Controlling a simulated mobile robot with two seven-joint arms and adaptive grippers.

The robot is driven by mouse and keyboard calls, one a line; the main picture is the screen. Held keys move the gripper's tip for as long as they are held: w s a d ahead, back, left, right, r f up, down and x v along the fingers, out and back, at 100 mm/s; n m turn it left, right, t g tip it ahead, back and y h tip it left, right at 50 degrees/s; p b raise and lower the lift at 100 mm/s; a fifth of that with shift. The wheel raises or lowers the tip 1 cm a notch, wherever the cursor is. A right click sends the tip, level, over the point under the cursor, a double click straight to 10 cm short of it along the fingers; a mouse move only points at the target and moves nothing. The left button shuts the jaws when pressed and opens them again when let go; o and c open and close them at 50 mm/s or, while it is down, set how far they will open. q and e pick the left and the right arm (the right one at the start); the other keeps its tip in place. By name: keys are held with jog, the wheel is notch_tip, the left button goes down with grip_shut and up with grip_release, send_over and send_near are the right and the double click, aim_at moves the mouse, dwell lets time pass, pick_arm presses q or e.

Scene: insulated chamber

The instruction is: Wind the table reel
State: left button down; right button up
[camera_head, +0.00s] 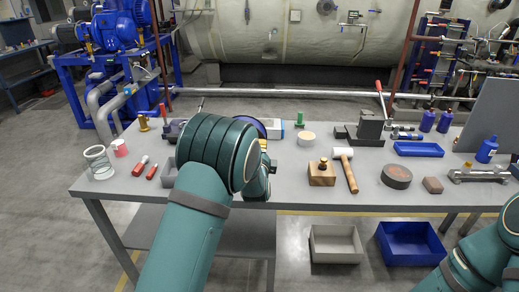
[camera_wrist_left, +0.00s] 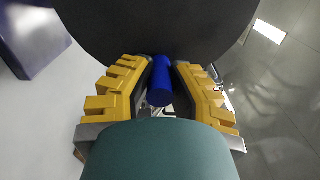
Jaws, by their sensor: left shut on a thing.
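The reel (camera_head: 256,126) stands on the table behind my left arm. Only part of its dark disc with a purple-blue rim shows past the arm. In the left wrist view a large dark disc (camera_wrist_left: 150,25) fills the top, and a blue cylindrical handle (camera_wrist_left: 160,82) stands out from it. My left gripper (camera_wrist_left: 161,78) has its yellow fingers on both sides of this handle and is shut on it. In the head view my arm mostly hides this gripper. My right arm's teal links show at the lower right, with its gripper out of the picture.
The grey table (camera_head: 237,222) also holds a mallet (camera_head: 346,170), a wooden block (camera_head: 322,174), a dark round disc (camera_head: 396,176), a blue tray (camera_head: 418,149), blue bottles (camera_head: 486,150) and a glass jar (camera_head: 99,162). Grey (camera_head: 336,244) and blue (camera_head: 411,243) bins sit below the front edge.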

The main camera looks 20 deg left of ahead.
pick_arm(q)
jog(key=c, duration=0.8)
grip_release()
jog(key=shift+w, duration=0.1)
jog(key=shift+c, duration=0.2)
jog(key=v, duration=1.2)
jog(key=shift+d, duration=0.1)
